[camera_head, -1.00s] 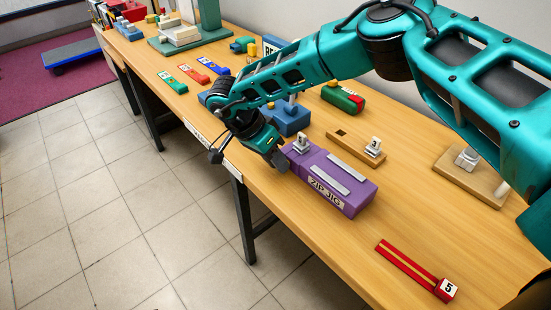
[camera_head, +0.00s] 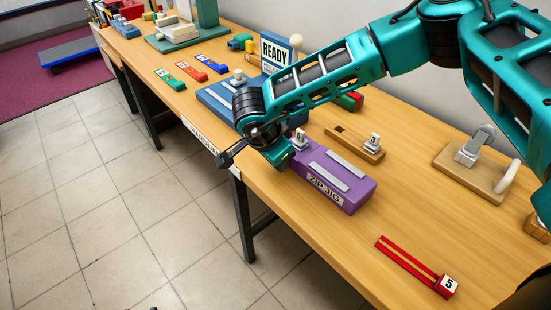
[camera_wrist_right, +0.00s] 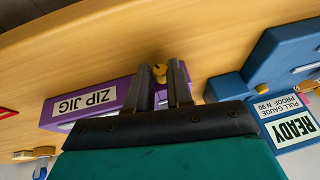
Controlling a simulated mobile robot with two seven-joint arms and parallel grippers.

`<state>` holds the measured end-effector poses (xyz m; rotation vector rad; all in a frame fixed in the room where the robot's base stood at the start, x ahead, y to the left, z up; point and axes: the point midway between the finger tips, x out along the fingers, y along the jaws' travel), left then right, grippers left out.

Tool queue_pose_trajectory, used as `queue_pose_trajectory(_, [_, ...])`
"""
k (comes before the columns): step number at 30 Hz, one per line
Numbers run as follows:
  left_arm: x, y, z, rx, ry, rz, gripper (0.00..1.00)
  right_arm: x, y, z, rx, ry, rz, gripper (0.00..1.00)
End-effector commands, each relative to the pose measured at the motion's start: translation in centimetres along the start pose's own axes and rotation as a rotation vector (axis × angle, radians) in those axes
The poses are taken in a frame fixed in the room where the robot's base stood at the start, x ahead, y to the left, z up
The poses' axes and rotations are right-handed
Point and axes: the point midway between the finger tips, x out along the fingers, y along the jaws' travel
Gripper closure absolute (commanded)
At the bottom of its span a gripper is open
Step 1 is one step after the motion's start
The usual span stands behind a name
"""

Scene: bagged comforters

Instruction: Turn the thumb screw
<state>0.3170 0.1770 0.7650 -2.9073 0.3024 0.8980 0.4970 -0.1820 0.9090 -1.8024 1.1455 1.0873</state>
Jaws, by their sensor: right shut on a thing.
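The purple zip jig (camera_head: 335,180) lies on the bench near its front edge, with two pale strips on top and a label on its side. In the right wrist view, the jig (camera_wrist_right: 88,100) extends left from my fingers. The small brass thumb screw (camera_wrist_right: 159,72) shows at the jig's end, between the fingertips of my right gripper (camera_wrist_right: 161,66). The right gripper is shut on it. In the head view, my right gripper (camera_head: 284,160) is at the jig's left end, and the wrist hides the screw. My left gripper is out of view.
A blue pull gauge (camera_head: 215,98) with a READY sign (camera_head: 274,53) stands behind the right wrist. A wooden block (camera_head: 355,145), a red numbered slider (camera_head: 415,268) and a wooden clamp board (camera_head: 470,178) lie to the right.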

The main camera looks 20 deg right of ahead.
Motion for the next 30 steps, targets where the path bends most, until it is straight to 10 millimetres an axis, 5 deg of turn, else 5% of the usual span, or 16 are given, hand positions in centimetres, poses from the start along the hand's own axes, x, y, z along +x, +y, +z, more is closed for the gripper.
queue_pose_trajectory(12, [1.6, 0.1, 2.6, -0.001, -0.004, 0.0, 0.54, 0.2, 0.5, 0.0, 0.073, 0.001, -0.17, 1.0])
queue_pose_trajectory(27, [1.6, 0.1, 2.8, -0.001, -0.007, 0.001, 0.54, 0.1, 0.5, -0.1, 0.079, 0.003, -0.188, 1.0])
queue_pose_trajectory(28, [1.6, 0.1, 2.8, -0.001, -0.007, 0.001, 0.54, 0.1, 0.5, -0.1, 0.079, 0.003, -0.188, 0.77])
queue_pose_trajectory(30, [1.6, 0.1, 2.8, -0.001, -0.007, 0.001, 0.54, 0.1, 0.5, -0.1, 0.079, 0.003, -0.188, 0.71])
